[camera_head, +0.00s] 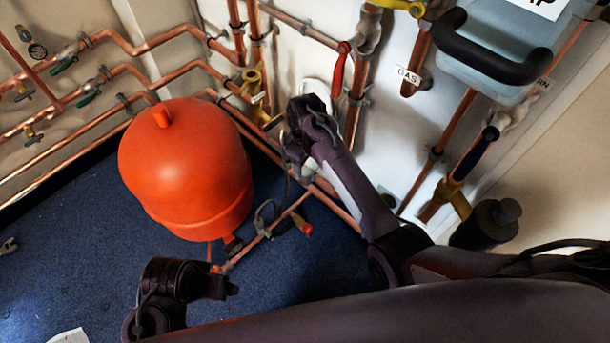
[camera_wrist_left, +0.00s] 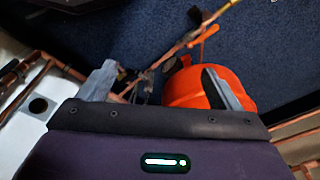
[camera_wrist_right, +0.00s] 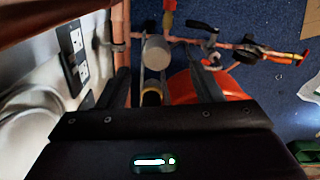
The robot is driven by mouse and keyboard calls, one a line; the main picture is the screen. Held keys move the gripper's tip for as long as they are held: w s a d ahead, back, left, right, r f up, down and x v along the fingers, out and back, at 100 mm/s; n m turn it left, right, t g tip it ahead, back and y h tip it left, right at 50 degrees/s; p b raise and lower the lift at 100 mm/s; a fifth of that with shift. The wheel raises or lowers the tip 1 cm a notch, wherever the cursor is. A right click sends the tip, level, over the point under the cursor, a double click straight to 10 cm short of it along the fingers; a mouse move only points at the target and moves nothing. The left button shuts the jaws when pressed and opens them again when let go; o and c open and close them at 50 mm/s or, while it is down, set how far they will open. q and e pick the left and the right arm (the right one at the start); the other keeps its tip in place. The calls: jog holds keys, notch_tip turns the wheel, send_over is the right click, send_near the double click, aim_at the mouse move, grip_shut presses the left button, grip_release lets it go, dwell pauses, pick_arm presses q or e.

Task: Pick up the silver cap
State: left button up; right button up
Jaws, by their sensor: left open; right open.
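A pale silver-grey round piece, seemingly the silver cap (camera_wrist_right: 156,52), shows in the right wrist view on or beside the copper pipework. My right gripper (camera_wrist_right: 160,86) is open, and the cap appears between and ahead of its fingers, with no visible contact. In the head view the right gripper (camera_head: 274,122) is by the pipes right of the orange tank, and I cannot make out the cap there. My left gripper (camera_head: 226,288) is low over the blue floor. Its fingers (camera_wrist_left: 162,84) are apart and empty in the left wrist view.
An orange tank (camera_head: 185,165) stands left of the right gripper. Copper pipes (camera_head: 140,47) run along the wall. A red-handled valve (camera_head: 338,75) and a grey-blue box (camera_head: 500,45) are at the right. Blue floor (camera_head: 75,235) is mostly free at the left.

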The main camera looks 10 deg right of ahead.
aim_at(306, 171)
jog(key=f, duration=0.2)
jog(key=f+b, duration=0.1)
jog(key=f, duration=0.1)
jog(key=shift+w+d+f+b, duration=0.1)
jog(key=shift+w+b, duration=0.1)
jog(key=shift+b, duration=0.1)
jog(key=shift+f, duration=0.5)
pick_arm(q)
jog(key=shift+w+d+f+m+t+h, duration=0.15)
jog(key=shift+w+d+f+t+h, duration=0.15)
jog(key=shift+d, duration=0.3)
jog(key=shift+w+d+f+m+t+h, duration=0.15)
jog(key=shift+w+d+t, duration=0.2)
jog(key=shift+d, duration=0.25)
pick_arm(e)
jog(key=c, duration=1.1)
